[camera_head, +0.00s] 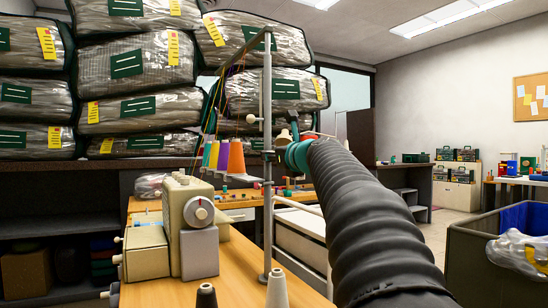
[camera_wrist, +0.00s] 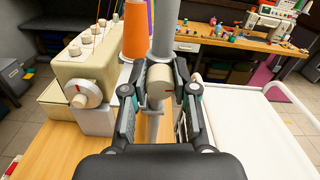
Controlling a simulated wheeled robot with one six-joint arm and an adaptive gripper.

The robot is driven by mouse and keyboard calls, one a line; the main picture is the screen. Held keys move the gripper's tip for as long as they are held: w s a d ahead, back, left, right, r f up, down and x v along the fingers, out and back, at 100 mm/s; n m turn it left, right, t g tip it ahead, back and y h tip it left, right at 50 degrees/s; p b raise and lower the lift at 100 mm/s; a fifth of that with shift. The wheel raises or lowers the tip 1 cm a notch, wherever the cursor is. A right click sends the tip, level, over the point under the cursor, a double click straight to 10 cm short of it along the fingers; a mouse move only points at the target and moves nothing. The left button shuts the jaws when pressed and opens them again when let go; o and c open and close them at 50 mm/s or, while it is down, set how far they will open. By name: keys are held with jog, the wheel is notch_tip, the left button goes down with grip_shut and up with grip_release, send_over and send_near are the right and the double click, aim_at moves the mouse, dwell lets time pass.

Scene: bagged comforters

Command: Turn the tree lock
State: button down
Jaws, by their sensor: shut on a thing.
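The tree lock is a cream round knob (camera_wrist: 159,86) with a red mark, on the grey upright pole of the thread tree (camera_wrist: 165,30). My gripper (camera_wrist: 160,80) is shut around this knob, with one finger on each side of it. In the head view the pole (camera_head: 267,200) stands upright beside the sewing machine (camera_head: 188,215), with a bar and threads at its top. My arm reaches to the pole from the right. The fingers and the held knob are largely hidden there.
The cream sewing machine and an orange thread cone (camera_head: 236,158) stand close left of the pole. A white cart (camera_wrist: 255,125) is on the right. Bagged comforters (camera_head: 140,62) are stacked behind. A grey bin (camera_head: 480,250) stands at the far right.

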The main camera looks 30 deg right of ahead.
jog(key=c, duration=0.9)
grip_release()
jog(key=shift+s, duration=0.15)
jog(key=s, duration=1.1)
jog(key=shift+s+d, duration=0.15)
jog(key=shift+s, duration=0.2)
